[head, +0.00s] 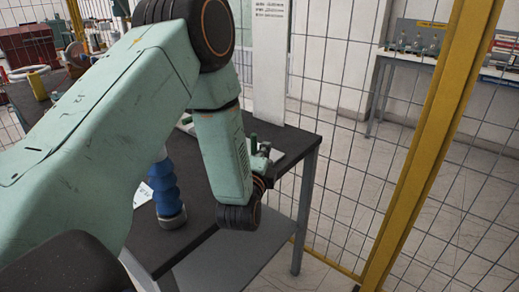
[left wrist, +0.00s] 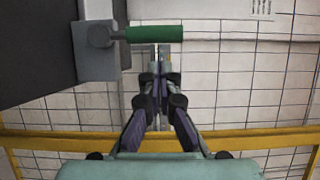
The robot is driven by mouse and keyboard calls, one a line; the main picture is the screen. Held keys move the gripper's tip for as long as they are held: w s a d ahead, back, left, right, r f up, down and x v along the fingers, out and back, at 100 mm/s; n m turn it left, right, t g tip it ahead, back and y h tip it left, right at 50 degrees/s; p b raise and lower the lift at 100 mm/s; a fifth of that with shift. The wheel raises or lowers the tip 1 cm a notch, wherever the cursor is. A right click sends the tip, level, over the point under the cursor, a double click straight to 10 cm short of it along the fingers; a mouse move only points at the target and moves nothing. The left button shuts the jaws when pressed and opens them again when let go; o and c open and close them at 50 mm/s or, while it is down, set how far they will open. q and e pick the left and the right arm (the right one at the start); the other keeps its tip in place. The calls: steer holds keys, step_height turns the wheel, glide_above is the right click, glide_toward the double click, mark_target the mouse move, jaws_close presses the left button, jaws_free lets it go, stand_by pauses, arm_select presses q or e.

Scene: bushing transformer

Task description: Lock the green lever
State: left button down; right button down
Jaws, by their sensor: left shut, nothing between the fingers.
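The green lever (left wrist: 154,34) shows in the left wrist view as a green cylindrical handle. It lies level and points right from a grey mount (left wrist: 97,48) at the edge of the dark table. My left gripper (left wrist: 158,72) is shut and empty, with its fingertips just below the handle in that picture. I cannot tell whether they touch it. In the head view my left arm covers much of the table, and only a small part of the left gripper (head: 263,162) shows near the table's right corner. My right gripper is not in view.
The dark table (head: 290,138) has a blue ribbed bushing (head: 166,187) standing on it, partly behind my arm. A wire fence with a yellow post (head: 430,140) stands at the right. A bench with small items (head: 415,45) is beyond the fence.

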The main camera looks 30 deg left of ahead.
arm_select(q)
steer(key=shift+a, duration=0.8)
steer(key=shift+s, duration=0.1)
steer(key=shift+a+r+n+p, duration=0.2)
steer(key=shift+n+p, duration=0.1)
steer(key=shift+p, duration=0.4)
